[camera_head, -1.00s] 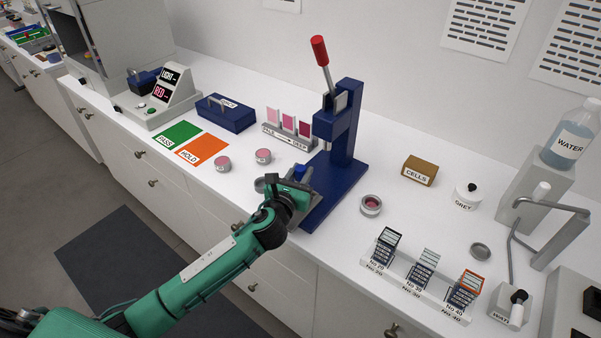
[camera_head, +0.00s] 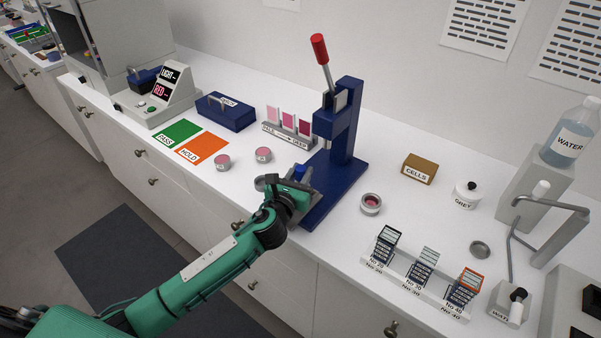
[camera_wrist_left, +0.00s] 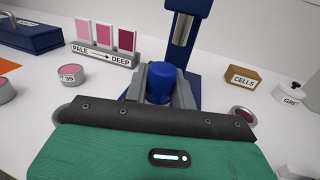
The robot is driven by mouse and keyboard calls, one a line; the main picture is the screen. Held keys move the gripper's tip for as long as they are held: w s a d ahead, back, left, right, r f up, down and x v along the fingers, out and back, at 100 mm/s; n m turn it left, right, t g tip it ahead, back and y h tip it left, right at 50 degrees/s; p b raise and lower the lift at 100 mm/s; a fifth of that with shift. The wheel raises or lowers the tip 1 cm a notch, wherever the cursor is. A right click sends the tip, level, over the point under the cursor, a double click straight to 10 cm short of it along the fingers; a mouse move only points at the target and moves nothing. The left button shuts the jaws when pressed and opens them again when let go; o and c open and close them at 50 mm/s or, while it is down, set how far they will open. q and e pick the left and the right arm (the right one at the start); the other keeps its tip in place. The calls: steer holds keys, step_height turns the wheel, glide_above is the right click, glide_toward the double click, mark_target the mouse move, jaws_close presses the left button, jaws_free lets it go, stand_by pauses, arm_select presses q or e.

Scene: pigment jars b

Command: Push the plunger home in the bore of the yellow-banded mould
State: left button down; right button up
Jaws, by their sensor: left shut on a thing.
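My left gripper (camera_head: 297,184) is shut on a blue cylinder (camera_head: 299,171), which looks like the plunger's head, in front of the blue press. In the left wrist view the blue cylinder (camera_wrist_left: 161,83) stands upright between the grey fingers of the gripper (camera_wrist_left: 160,92). Its lower part is hidden by the gripper, so I cannot tell how deep it sits or in what. No yellow band shows, and I cannot make out the mould. My right gripper is not in view.
The blue press (camera_head: 341,135) with a red-tipped lever (camera_head: 320,50) stands just behind the gripper. A metal ring with pink inside (camera_head: 371,203) stands to the right. Two pink pans (camera_head: 263,155) (camera_head: 223,162) are left. A slide rack (camera_head: 415,280) stands front right.

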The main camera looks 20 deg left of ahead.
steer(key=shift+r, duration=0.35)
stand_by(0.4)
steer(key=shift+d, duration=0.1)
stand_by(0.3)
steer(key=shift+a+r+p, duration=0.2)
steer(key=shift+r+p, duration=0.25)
steer(key=shift+p, duration=0.25)
stand_by(0.4)
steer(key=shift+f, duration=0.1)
stand_by(0.3)
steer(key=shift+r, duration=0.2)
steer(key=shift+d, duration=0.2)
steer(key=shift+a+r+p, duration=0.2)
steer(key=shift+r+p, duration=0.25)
steer(key=shift+p, duration=0.1)
stand_by(1.0)
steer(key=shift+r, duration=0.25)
stand_by(0.3)
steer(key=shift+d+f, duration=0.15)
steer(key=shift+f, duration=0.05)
